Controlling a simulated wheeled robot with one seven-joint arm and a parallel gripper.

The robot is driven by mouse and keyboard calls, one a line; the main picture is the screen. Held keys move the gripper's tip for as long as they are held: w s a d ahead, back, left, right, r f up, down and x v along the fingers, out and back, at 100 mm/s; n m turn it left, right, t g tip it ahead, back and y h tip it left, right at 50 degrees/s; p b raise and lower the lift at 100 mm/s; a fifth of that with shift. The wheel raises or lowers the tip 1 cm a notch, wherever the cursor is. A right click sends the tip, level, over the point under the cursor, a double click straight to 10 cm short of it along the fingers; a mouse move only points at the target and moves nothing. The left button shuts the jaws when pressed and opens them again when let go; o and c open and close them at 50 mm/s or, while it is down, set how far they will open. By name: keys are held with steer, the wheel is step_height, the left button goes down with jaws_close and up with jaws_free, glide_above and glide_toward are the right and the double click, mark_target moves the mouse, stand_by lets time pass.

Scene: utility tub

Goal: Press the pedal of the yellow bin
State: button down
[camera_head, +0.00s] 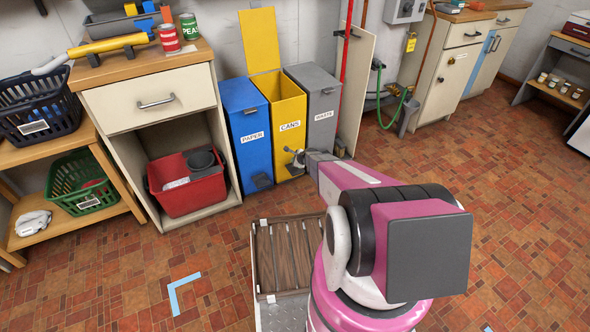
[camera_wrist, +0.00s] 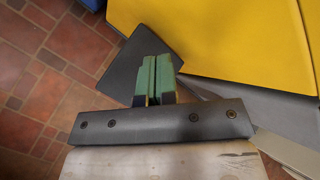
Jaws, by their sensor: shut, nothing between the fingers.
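The yellow bin (camera_head: 282,105), labelled CANS, stands between a blue and a grey bin. Its lid (camera_head: 260,40) is up, and the open top shows. In the wrist view its yellow front (camera_wrist: 220,35) fills the upper right. A dark pedal (camera_wrist: 122,62) juts out at its base. My gripper (camera_wrist: 156,62) is shut and empty, its green fingertips over the pedal and seemingly touching it. In the head view my gripper (camera_head: 294,157) is low at the bin's front, and the pedal is mostly hidden by it.
The blue PAPER bin (camera_head: 245,120) is on the left, with its own dark pedal (camera_head: 262,181). The grey WASTE bin (camera_head: 316,95) is on the right; both are closed. A cabinet holding a red tub (camera_head: 185,190) stands further left. The tiled floor is open at right.

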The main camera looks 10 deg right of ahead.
mark_target(295, 169)
steer(key=shift+r, duration=1.55)
steer(key=shift+s, duration=0.1)
steer(key=s+a+r+n+g, duration=0.35)
steer(key=s+r+n, duration=0.65)
steer(key=s+r, duration=0.5)
steer(key=s+d+r+n+g+h, duration=0.2)
steer(key=s+r+n, duration=0.3)
steer(key=s+r, duration=0.3)
steer(key=s+d+r+n+g+h, duration=0.2)
steer(key=s+r+n, duration=0.4)
steer(key=s+r, duration=0.3)
steer(key=s, duration=0.4)
steer(key=shift+s+h, duration=0.3)
